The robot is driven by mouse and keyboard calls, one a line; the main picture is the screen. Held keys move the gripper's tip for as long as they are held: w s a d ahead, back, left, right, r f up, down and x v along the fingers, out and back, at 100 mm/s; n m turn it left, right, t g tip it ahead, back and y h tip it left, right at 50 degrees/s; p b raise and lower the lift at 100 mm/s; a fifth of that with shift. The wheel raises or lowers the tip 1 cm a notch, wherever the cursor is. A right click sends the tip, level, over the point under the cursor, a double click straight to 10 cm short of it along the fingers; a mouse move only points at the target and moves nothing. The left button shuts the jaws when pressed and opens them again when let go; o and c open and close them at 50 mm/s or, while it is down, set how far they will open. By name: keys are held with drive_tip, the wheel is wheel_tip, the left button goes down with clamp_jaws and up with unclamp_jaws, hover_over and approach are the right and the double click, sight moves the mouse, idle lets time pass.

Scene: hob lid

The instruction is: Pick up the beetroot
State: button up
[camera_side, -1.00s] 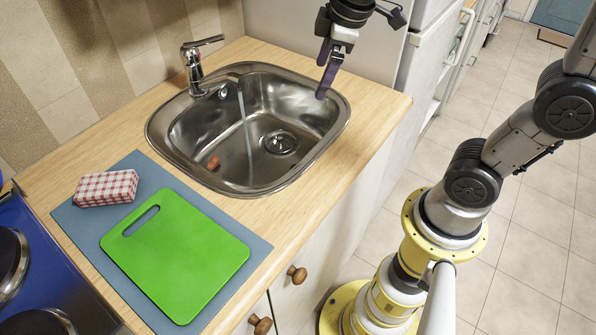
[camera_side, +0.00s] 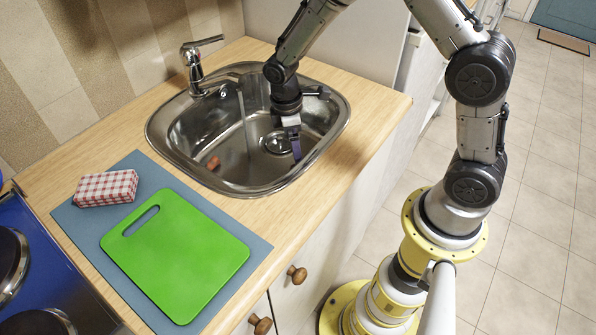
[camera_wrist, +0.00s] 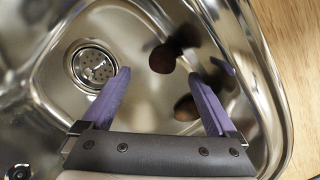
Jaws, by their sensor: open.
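The beetroot (camera_wrist: 162,61) shows in the wrist view as a small, dark reddish-brown round body with a dark trailing part, low in the steel sink (camera_wrist: 135,40). A second brownish patch lies near the right finger; I cannot tell whether it is a reflection. In the side view a small red-brown thing (camera_side: 213,162) lies at the sink's left; I cannot tell for sure that it is the beetroot. My gripper (camera_side: 294,150) is open and empty, pointing down over the sink near the drain. In the wrist view its purple fingers (camera_wrist: 158,95) are apart, with the beetroot beyond them.
A tap (camera_side: 195,62) runs a thin stream of water into the sink. The sink walls rise around my gripper. A green board (camera_side: 175,255) and a red-checked block (camera_side: 106,188) lie on a blue-grey mat (camera_side: 80,225) at left. A hob (camera_side: 30,270) stands beyond.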

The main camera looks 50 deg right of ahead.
drive_tip(key=shift+s+f, duration=0.15)
drive_tip(key=shift+f, duration=1.8)
drive_tip(key=shift+s+f, duration=0.1)
drive_tip(key=shift+f, duration=1.8)
clamp_jaws()
wheel_tip(320, 180, up, 9)
drive_tip(key=shift+f, duration=0.2)
drive_tip(key=shift+r, duration=0.65)
drive_tip(key=m+t, duration=0.1)
drive_tip(key=m, duration=0.2)
drive_tip(key=m+t, duration=0.2)
drive_tip(key=m, duration=0.1)
drive_tip(key=m+t+y, duration=0.1)
drive_tip(key=m, duration=0.2)
drive_tip(key=shift+s+a+r, duration=0.1)
drive_tip(key=shift+a+r, duration=0.05)
drive_tip(key=shift+r, duration=0.2)
drive_tip(key=shift+r+t, duration=0.2)
drive_tip(key=shift+t, duration=0.5)
